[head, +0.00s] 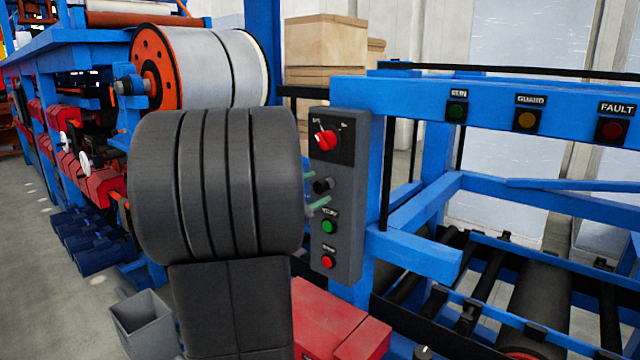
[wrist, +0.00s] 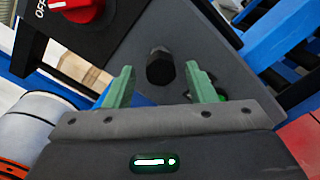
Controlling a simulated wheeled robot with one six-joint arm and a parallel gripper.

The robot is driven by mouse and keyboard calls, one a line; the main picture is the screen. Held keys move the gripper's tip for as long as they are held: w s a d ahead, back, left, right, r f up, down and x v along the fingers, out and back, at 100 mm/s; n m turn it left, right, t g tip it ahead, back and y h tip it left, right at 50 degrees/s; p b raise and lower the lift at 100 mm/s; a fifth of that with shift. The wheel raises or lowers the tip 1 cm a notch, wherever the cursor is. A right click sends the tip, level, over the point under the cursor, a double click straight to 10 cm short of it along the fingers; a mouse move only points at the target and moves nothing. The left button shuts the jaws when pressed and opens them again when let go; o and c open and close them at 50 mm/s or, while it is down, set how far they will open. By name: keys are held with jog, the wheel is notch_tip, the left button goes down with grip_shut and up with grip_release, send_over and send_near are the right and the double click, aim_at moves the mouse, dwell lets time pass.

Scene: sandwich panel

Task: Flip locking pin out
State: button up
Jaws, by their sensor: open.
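A short black knob, which looks to be the locking pin (head: 323,185), sticks out of the grey control panel (head: 345,235) below the red rotary switch. In the wrist view the pin (wrist: 160,68) appears between the two green fingers of my gripper (wrist: 157,80), just past their tips. The fingers stand apart, one on each side of it. I cannot tell whether they reach around it. In the head view my gripper (head: 313,193) is mostly hidden behind my own dark arm; only the green fingertips show beside the pin.
The panel also carries a red rotary switch (head: 325,140), a green button (head: 329,226) and a red button (head: 328,261). In the wrist view the right finger partly covers the green button. A blue frame (head: 410,250) and rollers stand to the right, a red box (head: 325,320) below.

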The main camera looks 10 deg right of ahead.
jog(key=shift+w+d+r, duration=0.1)
jog(key=shift+w+d, duration=0.1)
jog(key=shift+d, duration=0.25)
jog(key=shift+w+d+r, duration=0.1)
jog(key=shift+w+d, duration=0.1)
jog(key=shift+d, duration=0.2)
jog(key=shift+w+d+f, duration=0.15)
jog(key=shift+w+d, duration=0.1)
jog(key=shift+w, duration=0.05)
jog(key=shift+c, duration=0.2)
